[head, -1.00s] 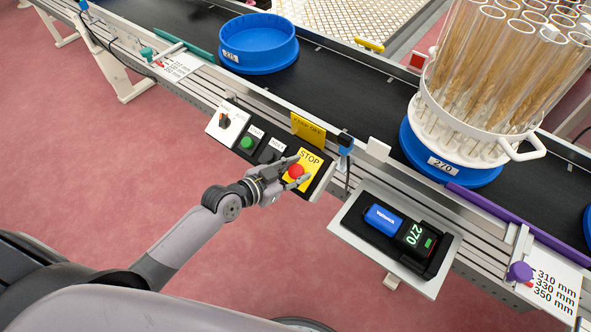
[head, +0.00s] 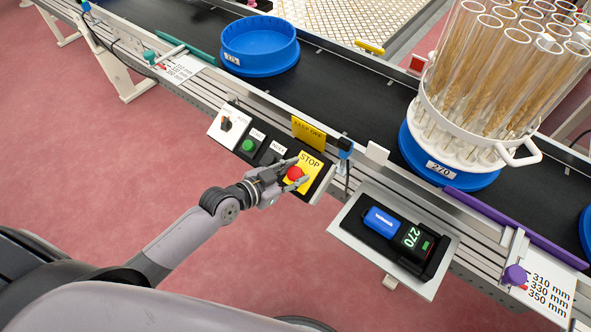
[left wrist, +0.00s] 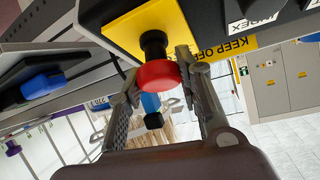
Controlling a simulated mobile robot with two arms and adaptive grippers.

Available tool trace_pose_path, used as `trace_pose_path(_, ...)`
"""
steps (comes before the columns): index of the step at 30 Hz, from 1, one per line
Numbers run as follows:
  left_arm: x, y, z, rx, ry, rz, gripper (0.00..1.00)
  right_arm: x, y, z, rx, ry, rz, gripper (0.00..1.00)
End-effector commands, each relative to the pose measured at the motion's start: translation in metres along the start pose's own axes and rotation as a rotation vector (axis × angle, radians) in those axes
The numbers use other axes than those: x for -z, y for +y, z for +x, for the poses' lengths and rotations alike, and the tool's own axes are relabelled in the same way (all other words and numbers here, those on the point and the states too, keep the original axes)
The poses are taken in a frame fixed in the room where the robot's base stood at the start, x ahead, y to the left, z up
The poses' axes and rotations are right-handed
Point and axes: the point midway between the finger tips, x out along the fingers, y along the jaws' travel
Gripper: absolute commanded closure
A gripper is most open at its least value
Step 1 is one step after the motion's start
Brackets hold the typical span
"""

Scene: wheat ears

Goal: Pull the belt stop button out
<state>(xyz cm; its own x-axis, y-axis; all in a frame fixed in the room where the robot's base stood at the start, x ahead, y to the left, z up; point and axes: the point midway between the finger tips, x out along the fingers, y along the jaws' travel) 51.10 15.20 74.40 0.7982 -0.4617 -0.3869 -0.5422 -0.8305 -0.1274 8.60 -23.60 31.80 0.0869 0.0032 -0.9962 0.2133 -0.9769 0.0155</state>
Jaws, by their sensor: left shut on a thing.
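The belt stop button (head: 294,173) is a red mushroom cap on a yellow plate marked STOP (head: 311,160), at the right end of the black control panel. In the left wrist view the red cap (left wrist: 158,75) stands away from the yellow plate (left wrist: 125,30) on a black stem (left wrist: 153,44). My left gripper (head: 296,171) has one finger on each side of the cap and is shut on it. Both fingers also show in the left wrist view, beside the cap. My right gripper is not in view.
Green (head: 248,145) and black buttons and a switch (head: 227,124) sit left on the same panel. A scanner tray (head: 352,234) juts out to the right. Behind runs the black belt (head: 345,105) with a blue tub (head: 262,65) and a rack of wheat tubes (head: 465,155).

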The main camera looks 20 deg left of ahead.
Motion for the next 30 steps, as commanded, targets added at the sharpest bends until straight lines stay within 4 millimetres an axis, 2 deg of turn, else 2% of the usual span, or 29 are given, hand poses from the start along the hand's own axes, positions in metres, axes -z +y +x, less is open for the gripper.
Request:
trace_pose_path(4,0.003,-0.001,0.0,0.003,0.008,0.0,1.0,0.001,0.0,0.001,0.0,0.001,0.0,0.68)
trace_pose_path(5,0.003,-0.001,0.0,0.003,0.009,0.0,0.66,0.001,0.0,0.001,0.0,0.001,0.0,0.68)
trace_pose_path(13,0.002,-0.001,0.0,0.002,0.006,0.0,0.48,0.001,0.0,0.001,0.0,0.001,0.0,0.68)
trace_pose_path(24,0.001,-0.001,-0.003,0.002,0.004,0.0,0.46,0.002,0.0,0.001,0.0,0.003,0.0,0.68)
trace_pose_path(26,0.0,0.0,-0.008,0.002,0.004,0.0,0.46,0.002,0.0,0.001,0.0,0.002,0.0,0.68)
trace_pose_path(30,0.0,0.0,-0.031,0.001,0.003,0.003,0.46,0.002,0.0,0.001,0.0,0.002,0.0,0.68)
